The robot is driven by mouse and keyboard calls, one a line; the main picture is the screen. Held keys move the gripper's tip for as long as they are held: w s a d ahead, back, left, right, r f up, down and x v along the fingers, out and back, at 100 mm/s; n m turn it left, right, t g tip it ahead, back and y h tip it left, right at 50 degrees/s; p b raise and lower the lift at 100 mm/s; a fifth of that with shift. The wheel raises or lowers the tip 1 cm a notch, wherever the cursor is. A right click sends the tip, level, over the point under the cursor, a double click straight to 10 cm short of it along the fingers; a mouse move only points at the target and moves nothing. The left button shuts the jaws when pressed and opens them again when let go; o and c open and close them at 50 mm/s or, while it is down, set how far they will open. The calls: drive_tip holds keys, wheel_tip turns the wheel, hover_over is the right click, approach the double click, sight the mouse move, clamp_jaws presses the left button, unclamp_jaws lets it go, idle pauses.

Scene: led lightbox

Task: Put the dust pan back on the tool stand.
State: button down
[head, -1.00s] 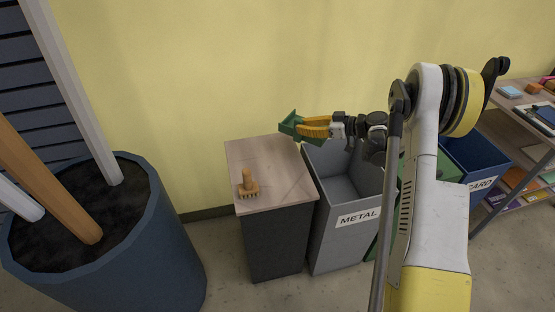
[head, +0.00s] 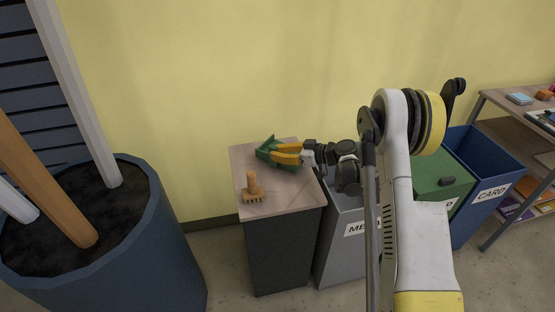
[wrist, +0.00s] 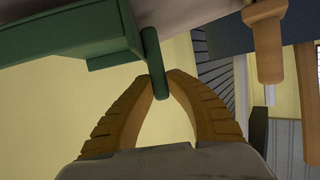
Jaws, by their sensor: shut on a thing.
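The green dust pan (head: 268,151) is at my gripper, over the back part of the tool stand's wooden top (head: 285,203). I cannot tell whether the pan touches the top. My gripper (head: 277,153) has orange fingers and comes in from the right. In the wrist view my gripper (wrist: 160,82) is shut on the round green handle of the dust pan (wrist: 152,62), with the wide green body to the upper left. The stand is a dark box with a light wooden top.
The grey metal bin (head: 347,222) adjoins the stand on the right. Green and blue bins (head: 485,165) stand farther right. A large blue planter (head: 150,245) is at left.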

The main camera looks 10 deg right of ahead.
drive_tip(key=shift+f, duration=0.85)
drive_tip(key=shift+r, duration=0.1)
drive_tip(key=c, duration=1.4)
unclamp_jaws()
